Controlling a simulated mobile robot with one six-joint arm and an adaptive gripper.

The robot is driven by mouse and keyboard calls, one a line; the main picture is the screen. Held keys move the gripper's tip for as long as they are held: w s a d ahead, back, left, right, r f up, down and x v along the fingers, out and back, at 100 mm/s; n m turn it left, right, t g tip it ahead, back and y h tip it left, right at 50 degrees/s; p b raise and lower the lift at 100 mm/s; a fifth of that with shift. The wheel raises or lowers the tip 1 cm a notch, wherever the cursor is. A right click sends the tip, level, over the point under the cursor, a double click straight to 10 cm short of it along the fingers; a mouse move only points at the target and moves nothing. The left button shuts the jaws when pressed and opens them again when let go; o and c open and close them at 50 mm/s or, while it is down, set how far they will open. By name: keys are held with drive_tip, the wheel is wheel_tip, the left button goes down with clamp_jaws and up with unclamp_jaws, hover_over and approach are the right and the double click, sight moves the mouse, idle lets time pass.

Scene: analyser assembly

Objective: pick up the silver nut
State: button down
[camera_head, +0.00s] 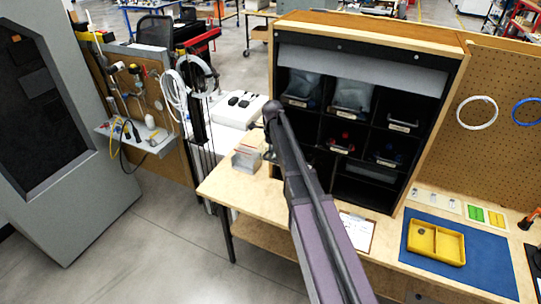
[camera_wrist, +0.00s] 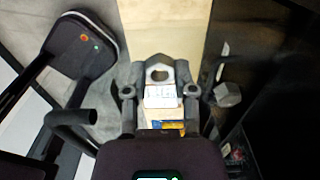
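In the wrist view a grey, angular metal piece with a hole through it, which looks like the silver nut (camera_wrist: 157,60), sits between the fingertips of my gripper (camera_wrist: 158,74). The fingers close in on it from both sides and appear to touch it. A white printed label (camera_wrist: 160,97) shows just below it, with a blue and yellow patch under that. In the head view my arm hides the fingertips and the nut. My gripper end is at the left end of the bench, beside a small clear bin (camera_head: 246,159).
A black cubby shelf (camera_head: 326,127) with bins stands on the wooden bench (camera_head: 225,186) close to my arm. A yellow tray (camera_head: 436,243) lies on a blue mat (camera_head: 487,263) at right. A pegboard (camera_head: 497,85) rises behind. Floor is clear at left.

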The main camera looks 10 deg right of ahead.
drive_tip(key=shift+r, duration=0.15)
idle(0.3)
wheel_tip(320, 180, up, 18)
drive_tip(key=p, duration=1.8)
drive_tip(key=shift+f, duration=0.2)
